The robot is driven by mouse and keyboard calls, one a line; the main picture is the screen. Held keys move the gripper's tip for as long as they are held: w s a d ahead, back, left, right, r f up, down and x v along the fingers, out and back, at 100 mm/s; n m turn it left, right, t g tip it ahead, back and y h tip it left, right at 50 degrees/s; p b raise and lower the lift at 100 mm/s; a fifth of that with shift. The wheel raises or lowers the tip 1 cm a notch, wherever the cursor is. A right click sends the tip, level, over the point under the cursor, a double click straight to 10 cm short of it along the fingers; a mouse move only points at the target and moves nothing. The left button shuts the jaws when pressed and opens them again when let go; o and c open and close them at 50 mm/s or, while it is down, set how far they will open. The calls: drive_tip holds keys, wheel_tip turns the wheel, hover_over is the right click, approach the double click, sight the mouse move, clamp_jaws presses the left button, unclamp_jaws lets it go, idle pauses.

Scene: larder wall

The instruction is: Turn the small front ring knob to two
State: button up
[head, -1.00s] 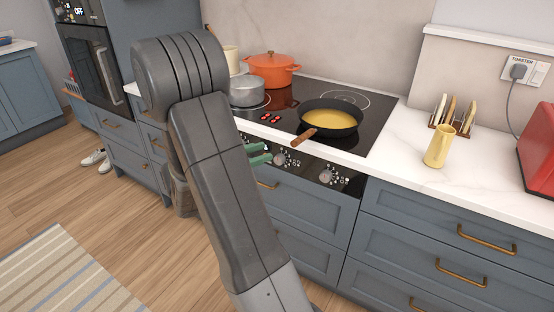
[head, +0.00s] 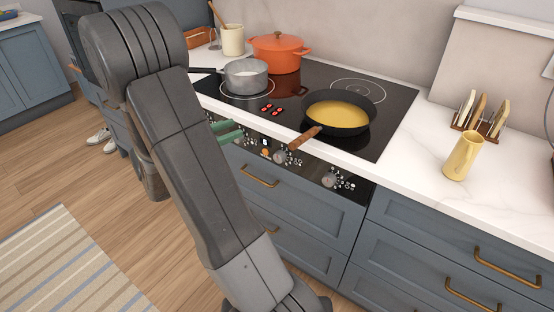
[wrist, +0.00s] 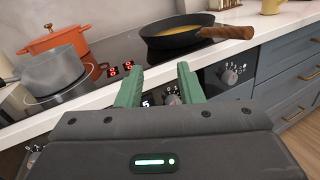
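The black control panel on the cooker's front carries round grey knobs. One knob (head: 281,157) is right of my gripper in the head view, and another knob (head: 330,180) is further right. A right knob (wrist: 229,77) is clear, and a left knob (wrist: 33,159) is partly hidden. My gripper (wrist: 158,73) is open and empty, with its fingers apart in front of the panel. It also shows in the head view (head: 228,131). I cannot read the knobs' settings.
The frying pan (head: 340,110) has a wooden handle overhanging the front edge above the panel. A grey saucepan (head: 246,80) and an orange pot (head: 279,52) stand behind. A yellow jug (head: 463,156) is on the right counter. Drawers with brass handles lie below.

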drive_tip(key=o, duration=0.3)
drive_tip(key=shift+f, duration=0.1)
drive_tip(key=shift+o, duration=1.1)
wheel_tip(320, 180, down, 12)
drive_tip(key=s+d+g+y+b, duration=0.1)
drive_tip(key=s+g+y+b, duration=0.1)
drive_tip(key=g+y, duration=0.2)
drive_tip(key=shift+s+d+m, duration=0.15)
drive_tip(key=shift+m, duration=0.25)
drive_tip(key=s+a+f+m+g+y+b, duration=0.25)
drive_tip(key=a+f+y, duration=0.2)
drive_tip(key=f, duration=0.25)
drive_tip(key=s+a+f+m+g+y+b, duration=0.1)
drive_tip(key=s+a+f+g+y, duration=0.15)
drive_tip(key=a+f+y, duration=0.4)
drive_tip(key=a+f+m+t+y+b, duration=0.2)
drive_tip(key=a+m+t+y, duration=0.1)
drive_tip(key=a+m, duration=0.1)
drive_tip(key=w+a+r+m+t+y+b, duration=0.1)
drive_tip(key=w+r+m+t+y+b, duration=0.15)
drive_tip(key=w+m+t, duration=0.2)
drive_tip(key=m+t+h+b, duration=0.5)
drive_tip(key=m+t+h, duration=0.2)
drive_tip(key=m+h, duration=0.75)
approach(278, 160)
drive_tip(key=shift+h, duration=0.3)
drive_tip(key=x, duration=0.9)
drive_tip(key=shift+w+a+f, duration=0.1)
drive_tip(key=shift+w+f, duration=0.05)
